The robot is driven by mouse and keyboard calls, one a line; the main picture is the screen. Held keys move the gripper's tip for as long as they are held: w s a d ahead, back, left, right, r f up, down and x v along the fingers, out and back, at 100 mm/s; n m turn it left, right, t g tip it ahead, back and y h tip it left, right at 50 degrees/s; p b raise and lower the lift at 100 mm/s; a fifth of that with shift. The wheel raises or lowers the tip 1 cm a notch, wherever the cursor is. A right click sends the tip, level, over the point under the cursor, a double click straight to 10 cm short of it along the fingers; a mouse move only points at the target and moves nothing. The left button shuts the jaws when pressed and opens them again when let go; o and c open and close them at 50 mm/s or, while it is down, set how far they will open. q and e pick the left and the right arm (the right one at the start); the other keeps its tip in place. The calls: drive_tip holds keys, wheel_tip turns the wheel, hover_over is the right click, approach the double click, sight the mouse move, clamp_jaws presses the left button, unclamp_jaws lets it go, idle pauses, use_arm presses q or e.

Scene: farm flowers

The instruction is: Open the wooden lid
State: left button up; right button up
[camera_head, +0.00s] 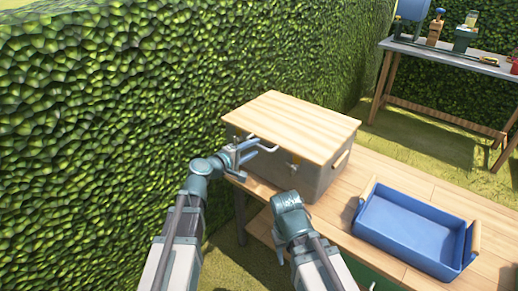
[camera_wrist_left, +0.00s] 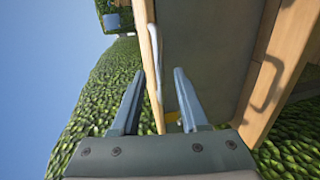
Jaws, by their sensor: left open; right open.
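The wooden lid (camera_head: 295,122) lies flat and closed on a grey box (camera_head: 322,178) on the wooden table. A pale metal handle (camera_head: 265,140) sticks out along the lid's front edge. My left gripper (camera_head: 258,160) is open just in front of the box, close to the handle. In the left wrist view the handle (camera_wrist_left: 155,60) shows in the gap between the open fingers (camera_wrist_left: 160,74); I cannot tell whether they touch it. My right gripper (camera_head: 290,203) is lower, in front of the box's front face; its fingers are mostly hidden behind its wrist.
A blue tray (camera_head: 364,221) with wooden handles stands to the right on the table (camera_head: 385,172). A tall hedge (camera_head: 120,100) rises close on the left. A second table (camera_head: 450,58) with pots and tools stands at the back right. The space above the lid is clear.

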sight(258, 146)
use_arm(q)
drive_tip(key=shift+x, duration=1.9)
clamp_jaws()
